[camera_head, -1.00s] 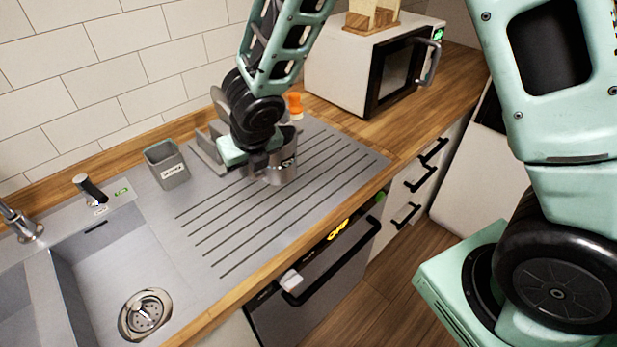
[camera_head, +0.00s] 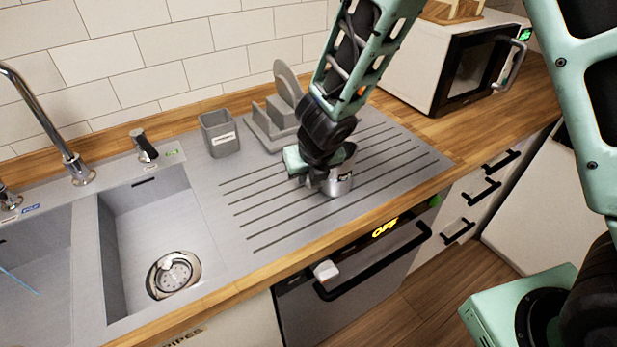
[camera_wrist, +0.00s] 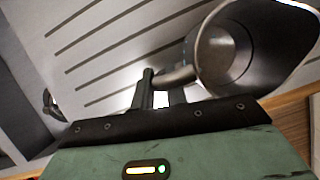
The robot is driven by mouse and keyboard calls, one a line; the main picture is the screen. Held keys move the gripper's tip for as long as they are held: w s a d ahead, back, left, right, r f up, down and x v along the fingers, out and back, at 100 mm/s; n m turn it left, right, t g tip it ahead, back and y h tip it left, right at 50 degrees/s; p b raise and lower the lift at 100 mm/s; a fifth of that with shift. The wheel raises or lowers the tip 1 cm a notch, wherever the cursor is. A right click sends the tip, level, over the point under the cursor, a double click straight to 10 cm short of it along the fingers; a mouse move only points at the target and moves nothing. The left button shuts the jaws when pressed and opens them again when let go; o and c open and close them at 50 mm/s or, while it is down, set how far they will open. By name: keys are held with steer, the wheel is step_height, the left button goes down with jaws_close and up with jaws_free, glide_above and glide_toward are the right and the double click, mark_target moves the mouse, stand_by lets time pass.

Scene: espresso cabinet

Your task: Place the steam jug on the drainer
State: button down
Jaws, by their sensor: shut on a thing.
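The steam jug (camera_head: 343,178) is a grey metal cup over the grooved drainer (camera_head: 275,217) beside the sink. My gripper (camera_head: 318,182) is at the jug's left side, and my arm hides part of the jug. In the wrist view the jug (camera_wrist: 265,50) shows its open mouth, and my gripper (camera_wrist: 157,92) is shut on its handle (camera_wrist: 178,76). The drainer's slots (camera_wrist: 110,60) run behind it. The jug looks roughly upright and low; I cannot tell whether its base touches the drainer.
A grey dish rack (camera_head: 270,128) with a plate (camera_head: 288,85) stands behind the jug. A grey holder (camera_head: 220,135) is left of it. The sink basin (camera_head: 150,225) lies left, and a microwave (camera_head: 425,65) stands back right. The drainer's front and right parts are clear.

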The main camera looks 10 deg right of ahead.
steer(key=shift+f, duration=0.2)
steer(key=c, duration=1.4)
jaws_free()
steer(key=shift+r, duration=0.1)
steer(key=shift+r, duration=0.15)
steer(key=a+p+v, duration=0.1)
steer(key=p+v, duration=0.5)
steer(key=v, duration=0.5)
steer(key=s+d+r+m+g, duration=0.1)
steer(key=s+r+m, duration=0.3)
steer(key=s+m, duration=0.7)
steer(key=s+d+r+m+g, duration=0.1)
steer(key=s+r+m+g, duration=0.2)
steer(key=s+m, duration=0.8)
step_height(320, 180, up, 2)
steer(key=m, duration=0.7)
steer(key=shift+s+d+m+g, duration=0.25)
steer(key=shift+m+g, duration=0.05)
